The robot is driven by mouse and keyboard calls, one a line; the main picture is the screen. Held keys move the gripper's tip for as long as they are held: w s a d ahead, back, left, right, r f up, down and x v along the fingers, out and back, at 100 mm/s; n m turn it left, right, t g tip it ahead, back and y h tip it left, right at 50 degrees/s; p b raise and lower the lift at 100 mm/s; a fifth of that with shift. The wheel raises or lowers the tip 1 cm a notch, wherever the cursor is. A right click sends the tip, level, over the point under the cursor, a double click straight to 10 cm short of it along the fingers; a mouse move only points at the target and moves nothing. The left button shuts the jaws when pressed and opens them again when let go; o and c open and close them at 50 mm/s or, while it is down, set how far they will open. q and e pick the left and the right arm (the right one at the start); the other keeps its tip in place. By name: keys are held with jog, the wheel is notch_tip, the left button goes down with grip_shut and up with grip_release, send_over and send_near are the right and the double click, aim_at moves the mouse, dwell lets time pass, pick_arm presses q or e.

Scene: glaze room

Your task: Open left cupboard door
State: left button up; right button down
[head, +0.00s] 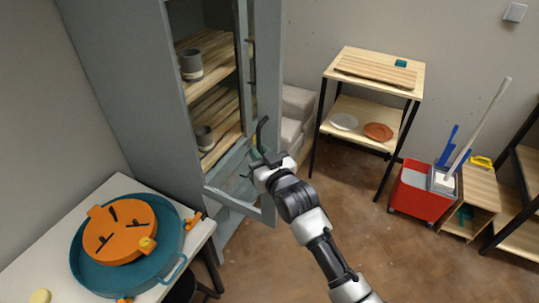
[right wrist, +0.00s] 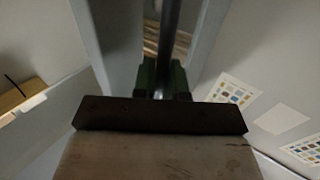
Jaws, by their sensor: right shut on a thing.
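The grey-blue cupboard (head: 186,95) stands at the upper left in the head view. Its left door (head: 268,75), a glazed frame, stands partly open, with its bottom rail angled out from the cupboard front. My right gripper (head: 258,154) is shut on the dark upright handle (head: 261,130) of this door. In the right wrist view the handle bar (right wrist: 170,35) runs up from between my green-tipped fingers (right wrist: 161,77). My left gripper is in neither view.
Grey cups (head: 191,64) stand on the wooden shelves inside. A white table with a teal basin (head: 88,262) and orange disc (head: 120,230) is at lower left. A shelf stand (head: 420,80) and red bucket (head: 410,190) stand right. Brown floor is clear at lower middle.

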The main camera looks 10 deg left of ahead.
jog(key=shift+a+r, duration=0.15)
jog(key=shift+r, duration=0.1)
jog(key=shift+w, duration=0.15)
jog(key=c, duration=1.6)
grip_release()
jog(key=o, duration=0.4)
jog(key=shift+a+f, duration=0.1)
jog(key=shift+f, duration=0.1)
jog(key=shift+s+d+f, duration=0.1)
jog(key=shift+s+d, duration=0.1)
jog(key=shift+d, duration=0.1)
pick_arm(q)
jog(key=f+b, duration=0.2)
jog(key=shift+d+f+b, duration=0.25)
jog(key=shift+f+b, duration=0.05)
pick_arm(e)
jog(key=v, duration=1)
jog(key=shift+s, duration=0.2)
